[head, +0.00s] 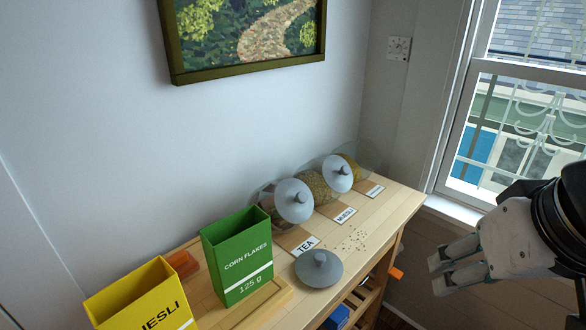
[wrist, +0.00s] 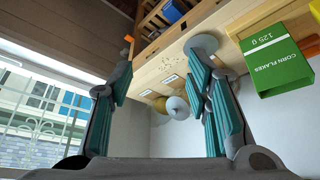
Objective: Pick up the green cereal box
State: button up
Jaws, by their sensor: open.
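The green cereal box (head: 238,256), labelled CORN FLAKES 125 g, stands upright with an open top on the wooden counter. In the wrist view the green box (wrist: 275,62) appears at the upper right, turned over because the camera is rolled. My gripper (head: 440,275) is at the right of the head view, beyond the counter's right end and well apart from the box. In the wrist view my gripper (wrist: 158,85) shows its two teal-padded fingers spread wide with nothing between them.
A yellow muesli box (head: 140,300) stands left of the green box. A loose grey lid (head: 319,267) lies right of it. Glass jars with grey lids (head: 294,200) lie behind, with labels such as TEA (head: 306,245). A window (head: 525,110) is at right.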

aim_at(237, 247)
jog(key=l+u, duration=0.1)
jog(key=u, duration=0.25)
jog(key=i+l+u, duration=0.15)
jog(key=u, duration=0.2)
jog(key=l+u, duration=0.1)
jog(key=u, duration=0.2)
jog(key=i+l+u, duration=0.1)
jog(key=l, duration=0.55)
jog(key=i+l, duration=0.15)
jog(key=l+z, duration=0.05)
